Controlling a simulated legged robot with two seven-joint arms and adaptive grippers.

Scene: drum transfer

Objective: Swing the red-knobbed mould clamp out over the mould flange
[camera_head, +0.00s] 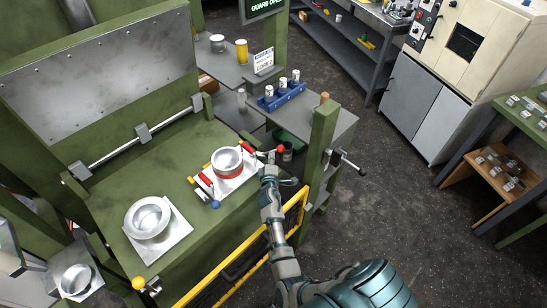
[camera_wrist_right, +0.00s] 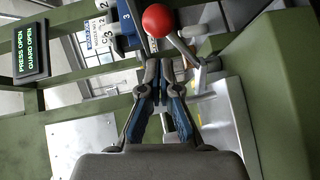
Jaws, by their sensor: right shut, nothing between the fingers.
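The mould (camera_head: 227,160) is a round silver pot with a red band, on a light plate on the green press bed. The clamp's red knob (camera_head: 281,149) is at the right of the mould, near the bed's edge. In the right wrist view the red knob (camera_wrist_right: 158,20) is large, just beyond my fingertips, with a grey bar beside it. My right gripper (camera_head: 268,163) is beside the knob; in its wrist view the fingers (camera_wrist_right: 160,68) are shut and empty. Whether they touch the clamp is not clear. My left gripper is not in view.
A blue-knobbed lever (camera_head: 215,204) is at the plate's front. A second silver bowl (camera_head: 149,218) stands on the bed at left. A green post (camera_head: 322,145) and a yellow rail (camera_head: 240,255) stand close to my right arm. A blue rack (camera_head: 282,97) with white cups is behind.

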